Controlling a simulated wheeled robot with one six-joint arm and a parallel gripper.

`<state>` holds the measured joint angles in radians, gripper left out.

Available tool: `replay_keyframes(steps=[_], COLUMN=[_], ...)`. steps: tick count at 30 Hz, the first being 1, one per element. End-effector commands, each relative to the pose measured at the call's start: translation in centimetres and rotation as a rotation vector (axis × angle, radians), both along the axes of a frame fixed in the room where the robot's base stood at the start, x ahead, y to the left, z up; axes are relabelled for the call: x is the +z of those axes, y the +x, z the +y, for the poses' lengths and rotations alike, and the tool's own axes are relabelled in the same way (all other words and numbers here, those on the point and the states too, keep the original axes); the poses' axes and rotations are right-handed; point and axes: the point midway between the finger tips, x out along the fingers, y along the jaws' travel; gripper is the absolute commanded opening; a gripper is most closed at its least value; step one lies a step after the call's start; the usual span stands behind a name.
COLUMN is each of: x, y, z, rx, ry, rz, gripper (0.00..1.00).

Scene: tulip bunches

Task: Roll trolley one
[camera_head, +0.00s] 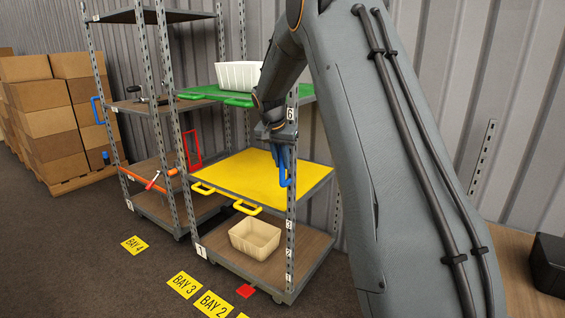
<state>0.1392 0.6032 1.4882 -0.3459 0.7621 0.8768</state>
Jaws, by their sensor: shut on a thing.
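Trolley one (293,200) is a grey-posted rack on castors with a "1" plate at its lower front corner. It stands right of centre. A blue upright handle (284,178) is on its right side, by the front right post. My gripper (279,147) is at the top of this handle and is shut on it. The fingertips are small and partly hidden by the wrist. My arm comes down from the top right and covers part of the trolley's right side.
A second rack (150,107) stands to the left, with a blue handle. A yellow sheet (262,172), a green tray (205,93), a white bin (238,76) and a cream bin (254,236) are on trolley one. Yellow bay signs (185,285) mark the floor. Cartons (55,125) stand far left.

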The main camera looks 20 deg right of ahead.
Motion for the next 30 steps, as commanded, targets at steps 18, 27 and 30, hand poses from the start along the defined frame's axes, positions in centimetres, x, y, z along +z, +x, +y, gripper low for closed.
replay_keyframes(steps=[18, 27, 30], x=[0.5, 4.7, 5.9], y=[-0.2, -1.4, -1.8], z=[0.2, 1.5, 1.9], rx=[0.000, -0.001, 0.000], ry=[0.001, 0.001, 0.001], rz=[0.001, -0.001, 0.001], gripper=[0.36, 0.36, 0.36])
